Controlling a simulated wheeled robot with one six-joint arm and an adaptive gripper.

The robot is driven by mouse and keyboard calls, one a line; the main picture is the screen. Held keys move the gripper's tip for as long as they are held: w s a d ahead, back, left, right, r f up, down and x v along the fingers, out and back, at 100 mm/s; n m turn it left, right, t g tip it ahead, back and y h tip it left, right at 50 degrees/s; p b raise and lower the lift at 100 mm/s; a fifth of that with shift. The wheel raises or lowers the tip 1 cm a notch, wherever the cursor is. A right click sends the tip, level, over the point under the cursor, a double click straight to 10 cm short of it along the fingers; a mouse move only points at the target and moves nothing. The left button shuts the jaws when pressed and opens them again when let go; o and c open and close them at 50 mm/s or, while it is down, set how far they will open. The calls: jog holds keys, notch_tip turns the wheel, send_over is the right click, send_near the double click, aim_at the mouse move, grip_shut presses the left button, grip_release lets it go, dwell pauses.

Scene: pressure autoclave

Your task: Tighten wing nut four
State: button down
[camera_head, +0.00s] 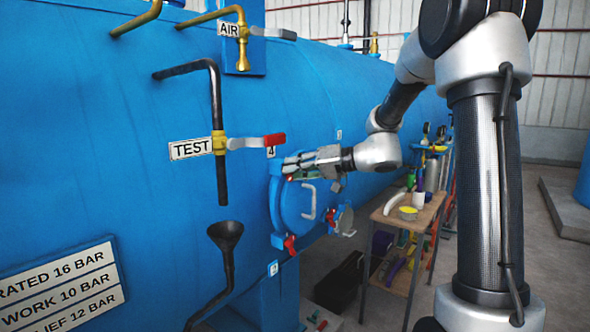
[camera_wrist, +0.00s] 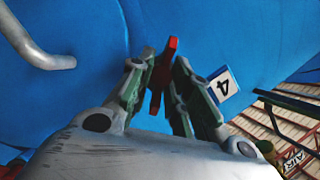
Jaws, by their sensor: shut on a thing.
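Wing nut four is red and shows in the wrist view (camera_wrist: 163,72) between the fingers of my gripper (camera_wrist: 160,95). The fingers are shut on it, one on each side, and a red wing sticks out past the tips. The number 4 label (camera_wrist: 222,85) is just right of the fingers. In the head view, my gripper (camera_head: 290,163) reaches the upper left edge of the round blue hatch (camera_head: 297,205), beside the 4 label (camera_head: 271,152).
Other red wing nuts sit at the hatch's lower left (camera_head: 290,244) and right (camera_head: 331,217). A pale handle (camera_head: 309,201) stands out from the hatch. A small table (camera_head: 400,217) stands at the right.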

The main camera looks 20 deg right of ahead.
jog(key=m+t, duration=0.3)
jog(key=m, duration=0.6)
jog(key=f+m+t, duration=0.1)
jog(key=m+t, duration=0.2)
jog(key=m, duration=0.7)
jog(key=m+t+y, duration=0.1)
jog(key=m+t, duration=0.2)
jog(key=m, duration=0.7)
jog(key=shift+s+a+f, duration=0.2)
jog(key=shift+m, duration=0.3)
jog(key=c, duration=1.3)
grip_release()
jog(key=shift+r+n, duration=0.1)
jog(key=shift+n, duration=0.3)
